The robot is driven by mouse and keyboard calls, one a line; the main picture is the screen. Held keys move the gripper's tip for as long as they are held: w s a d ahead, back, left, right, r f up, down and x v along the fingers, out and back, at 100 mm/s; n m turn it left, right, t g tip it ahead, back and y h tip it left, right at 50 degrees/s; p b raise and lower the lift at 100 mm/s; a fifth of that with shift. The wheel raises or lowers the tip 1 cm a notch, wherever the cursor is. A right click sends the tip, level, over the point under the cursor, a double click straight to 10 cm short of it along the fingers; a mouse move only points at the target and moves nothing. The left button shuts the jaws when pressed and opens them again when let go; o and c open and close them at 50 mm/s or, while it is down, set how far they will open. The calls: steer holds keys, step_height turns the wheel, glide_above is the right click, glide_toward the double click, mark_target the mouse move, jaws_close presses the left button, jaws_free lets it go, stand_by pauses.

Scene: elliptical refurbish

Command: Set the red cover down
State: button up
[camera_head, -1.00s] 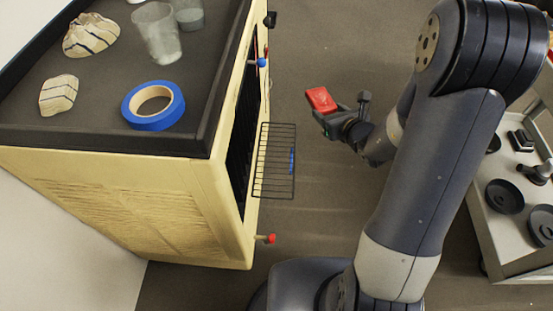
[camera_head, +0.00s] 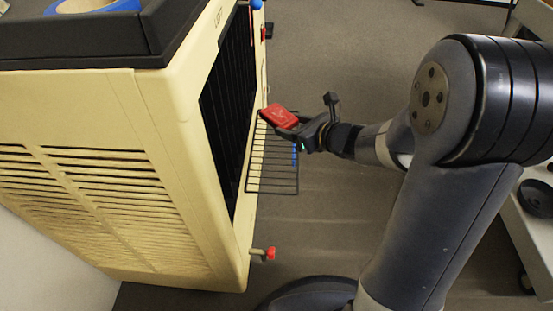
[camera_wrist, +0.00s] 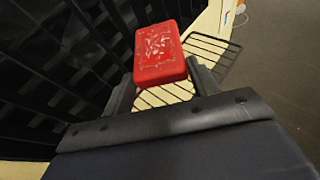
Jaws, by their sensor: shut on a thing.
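The red cover (camera_head: 280,115) is a small flat red block with worn white marks on its face. My gripper (camera_head: 290,126) is shut on it and holds it by its near end. In the wrist view the cover (camera_wrist: 160,52) sits between the two fingers of my gripper (camera_wrist: 163,88). A black wire rack (camera_head: 272,170) juts from the cream cabinet's open side. The cover appears over the rack's far end in the head view; the gap between them cannot be told. The rack (camera_wrist: 212,52) also shows behind the cover in the wrist view.
The cream cabinet (camera_head: 110,115) with a black slatted opening (camera_head: 228,100) stands at left. A red-tipped knob (camera_head: 268,253) sticks out below the rack. A roll of blue tape (camera_head: 95,5) lies on top. A light cart (camera_head: 535,225) is at right. Floor between is clear.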

mark_target(289, 164)
steer(key=f+b, duration=0.2)
steer(key=f, duration=0.2)
steer(key=f+b, duration=0.2)
steer(key=f, duration=0.2)
steer(key=f+b, duration=0.3)
steer(key=f, duration=0.1)
steer(key=shift+s+a, duration=0.15)
steer(key=shift+a, duration=0.25)
steer(key=shift+f, duration=0.1)
steer(key=o, duration=1.2)
steer(key=shift+c, duration=0.2)
steer(key=shift+r, duration=0.2)
steer(key=p+v, duration=0.4)
steer(key=v, duration=0.8)
steer(key=shift+y, duration=0.3)
